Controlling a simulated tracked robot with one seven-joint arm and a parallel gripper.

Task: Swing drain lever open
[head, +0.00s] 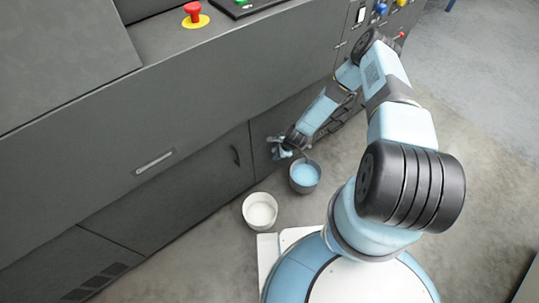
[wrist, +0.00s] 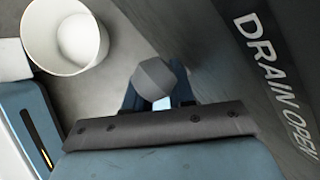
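The drain lever's grey faceted end (wrist: 153,78) shows in the wrist view between my gripper's two blue fingers. My gripper (head: 283,147) is low at the front of the dark machine, with its fingers close in on the lever from both sides. The lever's shaft is hidden behind its end and my fingers. The words "DRAIN OPEN" (wrist: 275,75) run along the machine panel at the right of the wrist view. In the head view the lever is too small and covered to make out.
A bucket with blue liquid (head: 304,175) stands on the floor just below and right of my gripper. A white bucket (head: 260,210) stands nearer my base; it also shows in the wrist view (wrist: 48,58). The machine front (head: 190,185) is close beside my gripper. Open floor lies right.

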